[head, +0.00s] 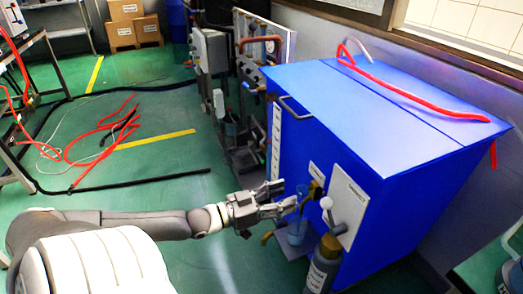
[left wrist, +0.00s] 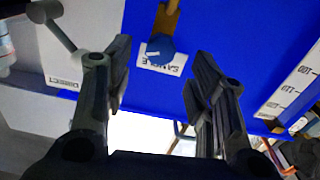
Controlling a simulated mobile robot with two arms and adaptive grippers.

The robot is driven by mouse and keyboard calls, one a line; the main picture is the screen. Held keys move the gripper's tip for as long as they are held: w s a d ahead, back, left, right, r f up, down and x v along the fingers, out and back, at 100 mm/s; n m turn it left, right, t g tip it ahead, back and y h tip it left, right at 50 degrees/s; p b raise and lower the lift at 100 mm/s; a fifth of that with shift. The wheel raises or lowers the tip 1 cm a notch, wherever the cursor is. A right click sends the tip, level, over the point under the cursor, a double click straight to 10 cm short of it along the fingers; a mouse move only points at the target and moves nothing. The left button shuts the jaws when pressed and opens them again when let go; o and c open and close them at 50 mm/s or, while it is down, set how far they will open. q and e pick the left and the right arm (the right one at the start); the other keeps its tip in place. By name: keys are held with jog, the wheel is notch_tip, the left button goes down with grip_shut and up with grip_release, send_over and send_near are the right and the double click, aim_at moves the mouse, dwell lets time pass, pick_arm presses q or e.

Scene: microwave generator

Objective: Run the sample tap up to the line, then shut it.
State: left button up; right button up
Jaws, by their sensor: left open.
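The sample tap (head: 315,190) is a brass-yellow fitting on the front of the blue cabinet (head: 375,110). In the left wrist view its brass body (left wrist: 169,18) and a blue knob (left wrist: 160,45) show beside an upside-down SAMPLE label (left wrist: 164,64). My left gripper (head: 287,196) is open and empty, its fingers pointing at the tap from the left. In the left wrist view the knob lies between the open fingers' directions, apart from both. A clear bluish vessel (head: 297,232) is below the tap; its line and level are too small to tell. My right gripper is out of view.
A white panel (head: 347,203) with a ball-ended lever (head: 326,203) is right of the tap. A grey labelled bottle (head: 322,266) stands below it. A marked white scale (head: 276,145) runs down the cabinet's left side. Red hoses (head: 90,150) lie on the green floor.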

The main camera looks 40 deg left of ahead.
aim_at(299, 191)
pick_arm(q)
jog(key=shift+v, duration=2.85)
jog(key=shift+r, duration=0.1)
pick_arm(e)
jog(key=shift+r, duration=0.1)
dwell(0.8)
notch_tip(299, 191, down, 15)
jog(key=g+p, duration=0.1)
jog(key=p, duration=0.3)
pick_arm(q)
jog(key=shift+b+x, duration=0.65)
jog(key=shift+x, duration=5.35)
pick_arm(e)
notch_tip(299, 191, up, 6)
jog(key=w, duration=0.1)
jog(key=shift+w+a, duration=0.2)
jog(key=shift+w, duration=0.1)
pick_arm(q)
jog(key=c, duration=1)
